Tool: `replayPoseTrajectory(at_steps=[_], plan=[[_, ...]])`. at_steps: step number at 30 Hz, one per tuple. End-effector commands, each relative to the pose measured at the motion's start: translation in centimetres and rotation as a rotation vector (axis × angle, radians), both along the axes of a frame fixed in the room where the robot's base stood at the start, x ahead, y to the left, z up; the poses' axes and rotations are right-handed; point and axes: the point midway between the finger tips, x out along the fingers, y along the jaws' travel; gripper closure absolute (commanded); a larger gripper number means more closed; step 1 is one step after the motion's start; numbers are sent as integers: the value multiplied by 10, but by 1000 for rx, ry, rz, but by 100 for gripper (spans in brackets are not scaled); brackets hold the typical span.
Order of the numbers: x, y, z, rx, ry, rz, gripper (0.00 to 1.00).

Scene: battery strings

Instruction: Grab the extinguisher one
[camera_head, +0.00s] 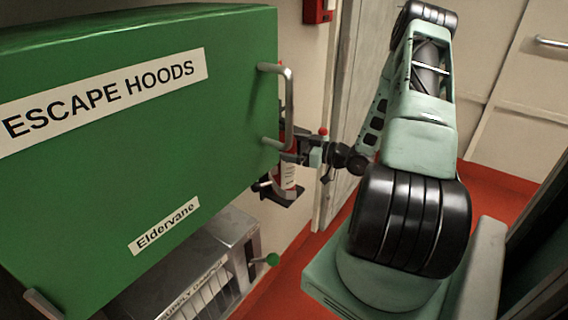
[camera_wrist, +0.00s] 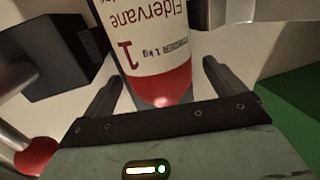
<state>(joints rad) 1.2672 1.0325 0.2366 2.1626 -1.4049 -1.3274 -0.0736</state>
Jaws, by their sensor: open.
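The extinguisher (camera_head: 288,176) is a small red cylinder with a white label. In the head view it sits on the wall behind the right edge of the green box, partly hidden by it. In the wrist view the extinguisher (camera_wrist: 158,48) shows its label upside down, reading "Eldervane", "POWDER 1 kg" and a red "1". My gripper (camera_wrist: 163,88) is open, with one dark finger on each side of the extinguisher's red end. Contact between fingers and cylinder cannot be told. In the head view my gripper is partly hidden behind the green box's handle.
The green "ESCAPE HOODS" box (camera_head: 150,130) juts out at the left, its metal handle (camera_head: 288,95) close to my gripper. A grey dispenser (camera_head: 215,265) is below. A dark block (camera_wrist: 48,55) and a red knob (camera_wrist: 36,157) stand left in the wrist view.

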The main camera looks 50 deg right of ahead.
Motion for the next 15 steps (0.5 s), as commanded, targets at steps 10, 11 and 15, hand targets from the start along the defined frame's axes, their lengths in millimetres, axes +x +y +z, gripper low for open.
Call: replayPoseTrajectory(at_steps=[10, 11, 15], plan=[[24, 6, -1, 0, -1, -1, 5], [24, 6, -1, 0, -1, -1, 5], [23, 6, -1, 0, 0, -1, 22]])
